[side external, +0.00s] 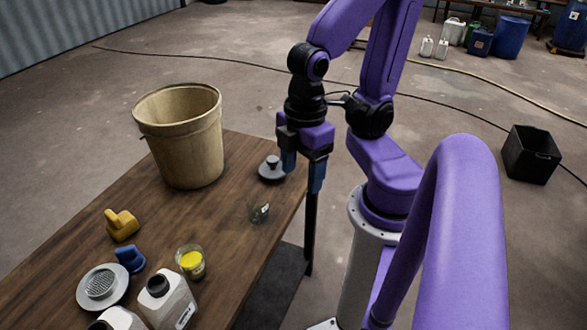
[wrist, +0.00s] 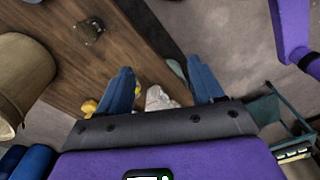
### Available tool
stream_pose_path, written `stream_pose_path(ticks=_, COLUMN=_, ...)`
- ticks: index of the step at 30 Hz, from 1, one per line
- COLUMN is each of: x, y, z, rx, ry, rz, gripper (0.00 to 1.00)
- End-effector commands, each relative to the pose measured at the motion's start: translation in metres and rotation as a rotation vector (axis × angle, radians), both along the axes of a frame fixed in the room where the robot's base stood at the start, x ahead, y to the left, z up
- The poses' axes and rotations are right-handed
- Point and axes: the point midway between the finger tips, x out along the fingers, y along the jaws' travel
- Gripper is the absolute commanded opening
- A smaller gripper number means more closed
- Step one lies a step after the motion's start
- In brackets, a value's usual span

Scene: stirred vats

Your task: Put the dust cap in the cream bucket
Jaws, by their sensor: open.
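A dark grey round cap with a knob (side external: 271,169), which looks like the dust cap, lies on the wooden table near its right edge in the side view. The fingers show spread apart in the wrist view (wrist: 159,68).
A clear glass (side external: 259,211) stands in front of the cap. Toward the table's near end are a yellow object (side external: 121,225), a blue object (side external: 130,259), a round grille (side external: 102,285), a yellow-filled jar (side external: 191,262) and white bottles (side external: 166,303).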

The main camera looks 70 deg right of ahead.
Motion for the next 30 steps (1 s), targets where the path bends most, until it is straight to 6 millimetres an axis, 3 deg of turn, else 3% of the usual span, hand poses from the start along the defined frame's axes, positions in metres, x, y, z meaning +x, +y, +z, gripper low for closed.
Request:
stream_pose_path(ticks=13, x=-0.003, y=-0.003, z=0.001, rx=-0.008, ry=0.006, rz=0.003, gripper=0.87)
stream_pose_path(ticks=17, x=0.005, y=0.004, z=0.003, rx=-0.009, ry=0.006, rz=0.026, gripper=0.87)
stream_pose_path(ticks=23, x=0.051, y=0.044, z=0.01, rx=-0.017, ry=0.002, rz=0.179, gripper=0.87)
stream_pose_path(ticks=30, x=0.128, y=0.099, z=0.011, rx=-0.027, ry=-0.002, rz=0.429, gripper=0.87)
